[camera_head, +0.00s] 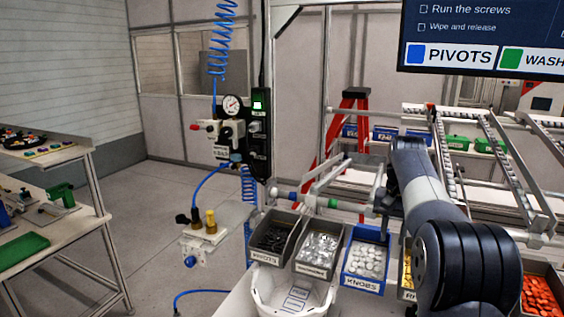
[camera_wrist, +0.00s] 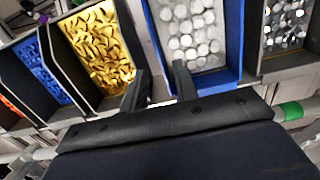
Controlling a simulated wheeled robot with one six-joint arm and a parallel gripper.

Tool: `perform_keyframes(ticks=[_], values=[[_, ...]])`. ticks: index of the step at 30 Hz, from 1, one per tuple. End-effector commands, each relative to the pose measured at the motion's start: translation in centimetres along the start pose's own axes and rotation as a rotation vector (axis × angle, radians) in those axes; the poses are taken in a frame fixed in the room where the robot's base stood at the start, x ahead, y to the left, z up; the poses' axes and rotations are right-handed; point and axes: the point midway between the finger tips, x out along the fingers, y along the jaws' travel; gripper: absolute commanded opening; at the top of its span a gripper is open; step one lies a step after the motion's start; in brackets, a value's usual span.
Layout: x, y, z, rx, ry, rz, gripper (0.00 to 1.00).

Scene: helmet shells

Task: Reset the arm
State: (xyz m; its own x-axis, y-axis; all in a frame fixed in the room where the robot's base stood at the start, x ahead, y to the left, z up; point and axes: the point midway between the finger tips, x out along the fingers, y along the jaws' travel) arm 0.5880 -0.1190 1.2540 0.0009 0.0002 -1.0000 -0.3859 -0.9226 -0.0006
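My gripper (camera_wrist: 160,82) shows in the wrist view with its two dark fingers apart and nothing between them. The fingertips point toward the bin row, near the front edges of the yellow-parts bin (camera_wrist: 122,92) and the blue knobs bin (camera_wrist: 232,74). In the head view my arm reaches up from the lower right and bends over the bins; the gripper itself cannot be clearly made out there. A white shell (camera_head: 262,292) with labels inside lies below the bins at the bottom of the head view.
The head view shows a dark-parts bin (camera_head: 255,254), a silver-parts bin (camera_head: 300,268), the blue knobs bin (camera_head: 349,282) and orange parts (camera_head: 541,296). A pneumatic post (camera_head: 257,130) with a coiled blue hose stands behind. A workbench (camera_head: 75,230) stands left, with open floor between.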

Motion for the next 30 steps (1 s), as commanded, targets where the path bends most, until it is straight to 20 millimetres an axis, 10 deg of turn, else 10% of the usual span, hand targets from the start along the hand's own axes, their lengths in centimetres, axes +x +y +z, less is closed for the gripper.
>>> perform_keyframes(ticks=[10, 30], values=[[5.7, 0.0, 0.1, 0.0, -0.004, 0.001, 0.29], [4.2, 0.0, 0.0, 0.0, -0.001, 0.0, 0.29]])
